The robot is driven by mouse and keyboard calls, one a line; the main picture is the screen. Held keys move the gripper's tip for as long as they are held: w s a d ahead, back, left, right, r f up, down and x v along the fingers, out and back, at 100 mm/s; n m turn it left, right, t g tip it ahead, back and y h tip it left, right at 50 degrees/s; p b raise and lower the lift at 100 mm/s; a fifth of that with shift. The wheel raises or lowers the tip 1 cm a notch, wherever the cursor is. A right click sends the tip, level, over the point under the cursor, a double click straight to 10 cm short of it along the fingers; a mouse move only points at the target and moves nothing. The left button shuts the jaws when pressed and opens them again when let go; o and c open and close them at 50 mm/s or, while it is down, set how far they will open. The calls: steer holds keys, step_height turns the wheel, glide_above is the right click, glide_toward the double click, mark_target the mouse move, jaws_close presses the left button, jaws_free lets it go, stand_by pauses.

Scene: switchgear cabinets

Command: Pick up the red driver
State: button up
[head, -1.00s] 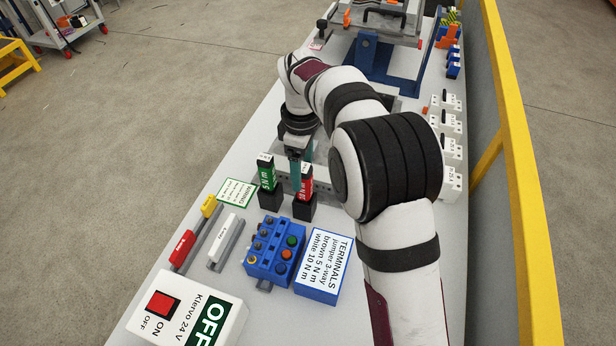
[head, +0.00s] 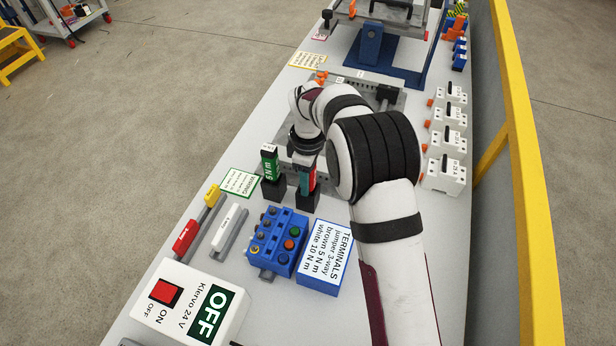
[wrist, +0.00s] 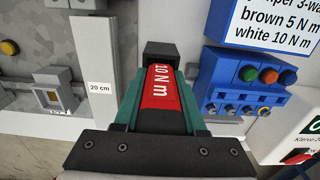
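The red driver (head: 312,179) stands upright in a black holder, partly hidden by my gripper in the head view. In the wrist view the red driver (wrist: 161,88) shows its "10 N m" label between my gripper's teal fingers. My gripper (wrist: 160,105) has one finger on each side of the driver. No clear gap shows between fingers and driver, but I cannot tell whether they press on it. In the head view my gripper (head: 306,178) is at the driver's height.
A green driver (head: 270,163) stands in its own black holder just left. A blue terminal block (head: 277,243) and a TERMINALS sign (head: 325,257) are close in front. White breakers (head: 446,144) line the right side. A grey bar marked 20 cm (wrist: 95,70) shows in the wrist view.

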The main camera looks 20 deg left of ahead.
jaws_close()
steer(key=r, duration=0.7)
steer(key=s+r, duration=0.1)
steer(key=r, duration=0.2)
steer(key=shift+a+r, duration=0.15)
steer(key=shift+a, duration=0.2)
steer(key=s+a+r, duration=0.2)
steer(key=s, duration=0.6)
steer(key=s+a+r, duration=0.2)
steer(key=s, duration=0.7)
steer(key=shift+s+a+r, duration=0.2)
steer(key=shift+a+r, duration=0.1)
steer(key=shift+r, duration=0.1)
